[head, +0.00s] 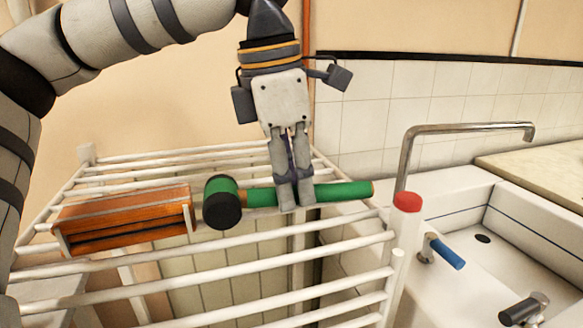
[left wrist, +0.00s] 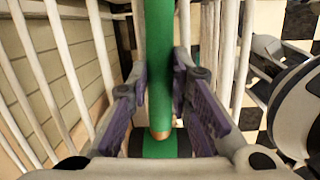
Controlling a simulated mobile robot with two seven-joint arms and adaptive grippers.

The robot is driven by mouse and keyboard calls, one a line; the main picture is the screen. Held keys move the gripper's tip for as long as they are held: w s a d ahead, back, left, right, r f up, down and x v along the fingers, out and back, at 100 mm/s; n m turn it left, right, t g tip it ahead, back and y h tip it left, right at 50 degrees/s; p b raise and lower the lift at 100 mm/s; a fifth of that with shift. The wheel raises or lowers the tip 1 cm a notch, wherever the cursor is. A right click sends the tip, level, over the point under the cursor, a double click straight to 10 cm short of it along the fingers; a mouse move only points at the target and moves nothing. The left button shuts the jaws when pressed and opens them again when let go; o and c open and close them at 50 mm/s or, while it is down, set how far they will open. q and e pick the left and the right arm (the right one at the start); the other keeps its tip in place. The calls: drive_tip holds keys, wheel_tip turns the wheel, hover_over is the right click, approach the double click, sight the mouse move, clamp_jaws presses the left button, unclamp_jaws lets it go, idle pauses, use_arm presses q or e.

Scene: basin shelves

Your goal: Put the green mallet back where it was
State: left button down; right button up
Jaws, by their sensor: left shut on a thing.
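The green mallet (head: 345,191) lies roughly level over the top bars of the white rack (head: 330,256). Its green head with a black face (head: 222,202) points left and its handle points right. My left gripper (head: 295,196) comes down from above and is shut on the handle, to the right of the head. In the left wrist view the green handle (left wrist: 160,65) runs between the finger pads, with the head (left wrist: 160,147) at the bottom. I cannot tell whether the mallet touches the bars. My right gripper is not in view.
An orange-brown wooden box (head: 125,218) sits on the rack close to the left of the mallet head. A white basin (head: 480,262) with a tall metal faucet (head: 470,127) is at the right.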

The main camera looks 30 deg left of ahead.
use_arm(q)
drive_tip(key=shift+f, duration=0.45)
idle(0.3)
drive_tip(key=c, duration=1.4)
unclamp_jaws()
drive_tip(key=shift+o, duration=0.4)
drive_tip(key=o, duration=0.4)
drive_tip(key=shift+o, duration=0.2)
drive_tip(key=shift+s+a+r, duration=0.1)
drive_tip(key=shift+s+r, duration=0.05)
drive_tip(key=shift+r, duration=0.8)
drive_tip(key=shift+s+a+r, duration=0.1)
drive_tip(key=shift+r, duration=0.9)
drive_tip(key=shift+s+a+r, duration=0.1)
drive_tip(key=shift+s+r, duration=0.05)
drive_tip(key=shift+r, duration=0.8)
